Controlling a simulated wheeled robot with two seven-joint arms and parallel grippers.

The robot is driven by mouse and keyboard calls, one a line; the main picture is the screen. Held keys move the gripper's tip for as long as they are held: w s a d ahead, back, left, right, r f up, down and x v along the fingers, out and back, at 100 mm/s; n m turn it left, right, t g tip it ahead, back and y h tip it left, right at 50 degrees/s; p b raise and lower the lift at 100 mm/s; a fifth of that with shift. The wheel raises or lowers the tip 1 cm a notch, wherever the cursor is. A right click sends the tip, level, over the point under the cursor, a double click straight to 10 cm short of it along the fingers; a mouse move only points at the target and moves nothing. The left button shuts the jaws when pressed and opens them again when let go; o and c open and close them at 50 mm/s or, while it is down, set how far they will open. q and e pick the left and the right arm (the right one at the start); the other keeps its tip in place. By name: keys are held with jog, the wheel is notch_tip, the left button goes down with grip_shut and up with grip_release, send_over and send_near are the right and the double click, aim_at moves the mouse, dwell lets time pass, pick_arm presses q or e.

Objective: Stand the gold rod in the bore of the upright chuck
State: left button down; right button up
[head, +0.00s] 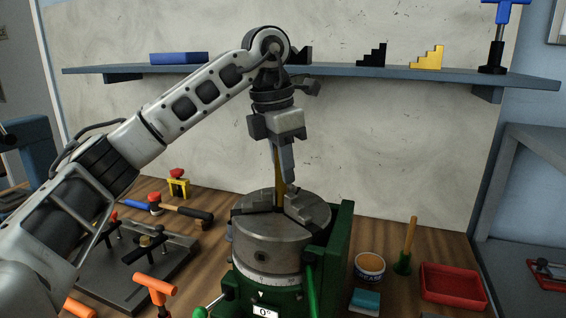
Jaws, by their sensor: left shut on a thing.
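The upright chuck (268,244) is a grey steel cylinder with stepped jaws on top, seated in a green base on the bench. My left gripper (287,172) points down above the middle of the chuck. It is shut on the gold rod (281,190), which is upright and partly hidden by the fingers. The rod's lower end reaches the jaws around the chuck's centre. The bore is hidden by the jaws, so I cannot tell if the tip is inside it. My right gripper is not in view.
A green bracket (342,236) rises right of the chuck. A grease tin (369,267), a brush (407,248) and a red tray (453,285) stand to the right. A hammer (183,212) and a dark fixture plate (172,268) lie left. A shelf (330,71) runs behind.

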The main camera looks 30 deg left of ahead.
pick_arm(q)
jog(key=shift+f+b, duration=0.65)
jog(key=shift+f, duration=0.5)
